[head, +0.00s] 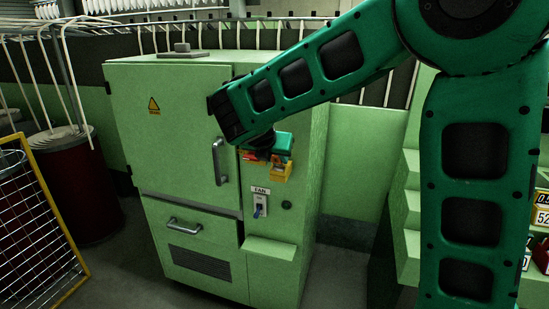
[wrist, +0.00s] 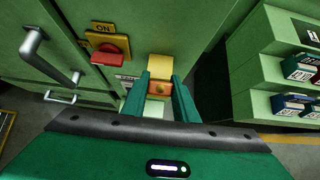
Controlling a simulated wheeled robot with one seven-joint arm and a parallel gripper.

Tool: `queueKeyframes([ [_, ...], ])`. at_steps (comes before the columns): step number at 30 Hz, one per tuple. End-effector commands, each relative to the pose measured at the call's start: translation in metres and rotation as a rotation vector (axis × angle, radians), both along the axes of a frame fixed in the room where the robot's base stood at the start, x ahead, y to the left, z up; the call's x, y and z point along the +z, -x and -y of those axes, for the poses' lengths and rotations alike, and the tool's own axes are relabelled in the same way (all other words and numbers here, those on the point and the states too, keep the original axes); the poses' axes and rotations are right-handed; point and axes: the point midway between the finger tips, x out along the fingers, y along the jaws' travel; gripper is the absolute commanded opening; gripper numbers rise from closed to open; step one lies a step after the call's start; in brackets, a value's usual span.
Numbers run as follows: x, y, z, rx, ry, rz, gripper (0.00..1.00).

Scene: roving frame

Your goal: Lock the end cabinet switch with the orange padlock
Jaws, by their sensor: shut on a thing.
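My gripper (head: 281,146) is in front of the upper right part of the green cabinet (head: 180,95). In the wrist view its two green fingers (wrist: 160,82) are shut on the orange padlock (wrist: 160,88), whose upper part looks yellow. The padlock also shows just below the gripper in the head view (head: 281,172). The red switch handle (wrist: 108,57) sits on a yellow plate marked ON, to the left of the padlock and apart from it in the wrist view. In the head view the red handle (head: 249,156) is partly hidden by my gripper. The shackle is not clear.
A FAN switch (head: 260,205) and a small ledge (head: 270,247) are below my gripper. A door handle (head: 220,162) stands out to the left. Green stepped shelves (wrist: 280,75) with small boxes are at right. A wire rack (head: 35,225) and dark red drum (head: 75,185) are at left.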

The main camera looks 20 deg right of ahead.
Motion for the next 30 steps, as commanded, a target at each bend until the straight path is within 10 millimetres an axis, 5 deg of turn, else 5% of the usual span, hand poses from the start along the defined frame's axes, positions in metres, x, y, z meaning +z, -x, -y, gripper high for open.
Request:
queueKeyframes([
  [19, -0.013, -0.005, 0.003, -0.001, 0.001, 0.001, 0.02],
  [20, -0.012, -0.005, 0.003, -0.001, 0.0, 0.001, 0.33],
  [22, -0.012, -0.005, 0.003, -0.001, 0.0, 0.001, 0.48],
  [30, -0.012, -0.004, 0.003, 0.0, 0.0, 0.0, 0.48],
])
